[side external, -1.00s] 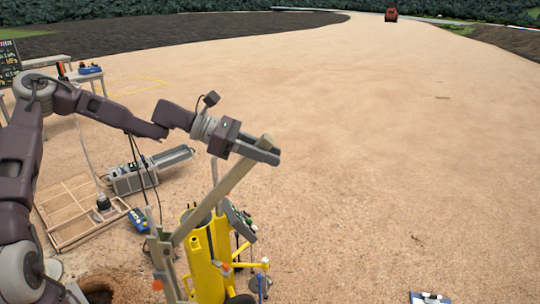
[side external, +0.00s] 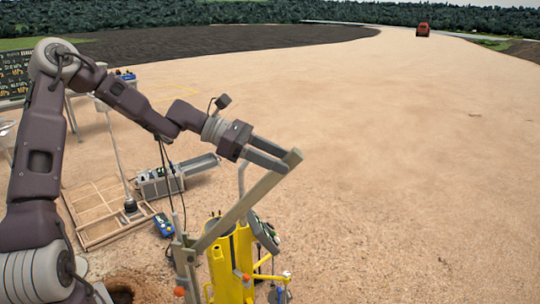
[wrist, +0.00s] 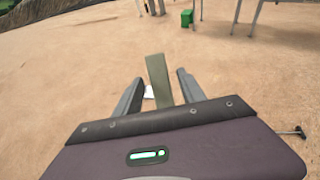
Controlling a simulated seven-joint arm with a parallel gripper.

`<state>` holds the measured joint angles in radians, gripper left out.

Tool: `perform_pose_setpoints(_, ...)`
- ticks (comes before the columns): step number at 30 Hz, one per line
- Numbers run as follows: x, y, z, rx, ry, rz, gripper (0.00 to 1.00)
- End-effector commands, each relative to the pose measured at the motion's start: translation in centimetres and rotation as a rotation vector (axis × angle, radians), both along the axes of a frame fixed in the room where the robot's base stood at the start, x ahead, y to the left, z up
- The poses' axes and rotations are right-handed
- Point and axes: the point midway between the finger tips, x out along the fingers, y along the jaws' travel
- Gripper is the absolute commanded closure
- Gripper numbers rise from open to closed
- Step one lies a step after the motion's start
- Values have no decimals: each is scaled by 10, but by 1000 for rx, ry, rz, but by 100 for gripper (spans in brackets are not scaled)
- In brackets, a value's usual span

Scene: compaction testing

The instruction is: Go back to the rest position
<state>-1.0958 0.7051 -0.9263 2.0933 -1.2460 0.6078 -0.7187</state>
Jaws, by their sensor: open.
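My gripper (side external: 284,160) is open, its two grey fingers pointing right and slightly down. The olive-grey lever (side external: 240,206) slants up from the yellow machine (side external: 232,262), and its upper end is at my fingertips. In the wrist view the lever (wrist: 158,78) shows in the gap between my gripper's fingers (wrist: 157,80), with visible space on both sides. I cannot tell whether either finger touches it. My arm is stretched out from the left, above the ground.
A grey case (side external: 160,184), a blue device (side external: 164,225) and a wooden frame (side external: 85,228) lie left of the machine. A hole (side external: 122,292) is at the lower left. Open sandy ground lies to the right. A red vehicle (side external: 423,28) is far off.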

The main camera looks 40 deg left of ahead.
Motion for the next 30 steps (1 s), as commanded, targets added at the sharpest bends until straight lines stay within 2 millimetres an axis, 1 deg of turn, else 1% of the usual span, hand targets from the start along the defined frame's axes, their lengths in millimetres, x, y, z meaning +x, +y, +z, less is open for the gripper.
perform_pose_setpoints(3, -8, 12, 6, 2, 1, 2, 53)
perform_pose_setpoints(7, -13, 17, 9, -1, 1, 1, 53)
perform_pose_setpoints(19, -13, 17, 10, 2, -1, -2, 53)
perform_pose_setpoints(21, -16, 15, 15, 36, -34, -20, 53)
perform_pose_setpoints(23, -22, 9, 27, 107, -106, -60, 53)
perform_pose_setpoints(24, -32, -6, 36, 179, -168, -129, 53)
perform_pose_setpoints(25, -46, -26, 39, 253, -211, -214, 53)
perform_pose_setpoints(26, -64, -46, 37, 349, -243, -315, 53)
perform_pose_setpoints(27, -92, -68, 29, 507, -288, -468, 53)
perform_pose_setpoints(28, -117, -80, 24, 632, -328, -590, 53)
perform_pose_setpoints(29, -141, -88, 21, 753, -372, -708, 53)
perform_pose_setpoints(30, -172, -93, 17, 907, -434, -857, 53)
